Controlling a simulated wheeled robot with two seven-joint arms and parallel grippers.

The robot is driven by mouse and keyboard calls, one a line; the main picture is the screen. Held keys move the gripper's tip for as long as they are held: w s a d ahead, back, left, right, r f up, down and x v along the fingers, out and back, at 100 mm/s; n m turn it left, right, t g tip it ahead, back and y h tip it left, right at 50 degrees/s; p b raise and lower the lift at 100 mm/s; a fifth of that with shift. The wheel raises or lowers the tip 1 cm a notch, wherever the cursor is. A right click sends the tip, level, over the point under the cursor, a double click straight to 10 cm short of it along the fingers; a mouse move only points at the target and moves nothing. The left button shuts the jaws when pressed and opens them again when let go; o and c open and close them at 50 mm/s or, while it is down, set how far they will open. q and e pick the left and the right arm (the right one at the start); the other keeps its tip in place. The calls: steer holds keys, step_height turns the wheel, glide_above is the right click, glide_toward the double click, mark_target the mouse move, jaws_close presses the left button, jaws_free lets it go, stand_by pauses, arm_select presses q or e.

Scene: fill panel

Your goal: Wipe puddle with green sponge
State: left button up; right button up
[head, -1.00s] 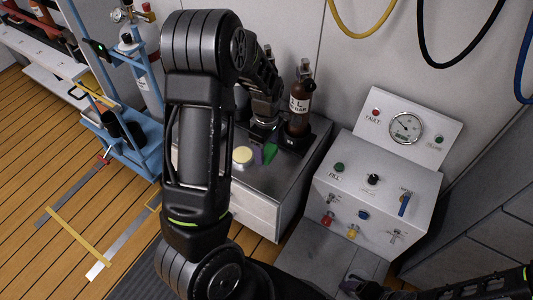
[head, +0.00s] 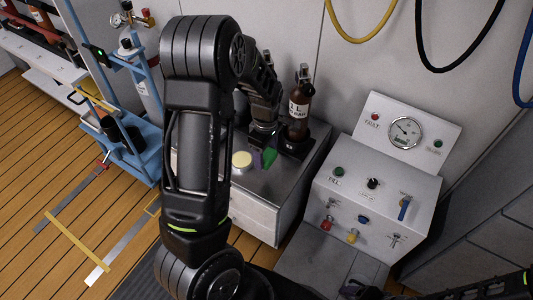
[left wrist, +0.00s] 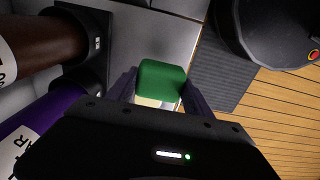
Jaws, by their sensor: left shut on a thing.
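The green sponge (head: 270,157) is at the worktop, beside the dark bottle. My left gripper (head: 263,154) is shut on it. In the left wrist view the sponge (left wrist: 162,80) sits between the two grey-purple fingers (left wrist: 160,94). A round pale-yellow thing (head: 242,160) lies on the worktop just left of the sponge in the head view. I cannot make out a puddle; my arm hides part of the worktop. My right gripper (head: 362,288) shows only partly at the bottom edge, and its jaws are unclear.
The grey worktop (head: 286,182) has a dark bottle (head: 299,112) standing in a black holder at the back. A control panel with a gauge (head: 405,132) stands to the right. A blue cylinder trolley (head: 140,160) stands left. Hoses hang on the wall.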

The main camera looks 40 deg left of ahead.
arm_select(q)
steer(key=w+d+r+m, duration=0.5)
steer(key=d+r+m, duration=0.3)
steer(key=r, duration=0.3)
steer(key=w+d+r+m, duration=0.5)
steer(key=d+r+m, duration=0.4)
steer(key=r+m, duration=0.2)
steer(key=shift+w+d+r, duration=0.15)
steer(key=shift+d+r, duration=0.05)
steer(key=shift+r, duration=0.15)
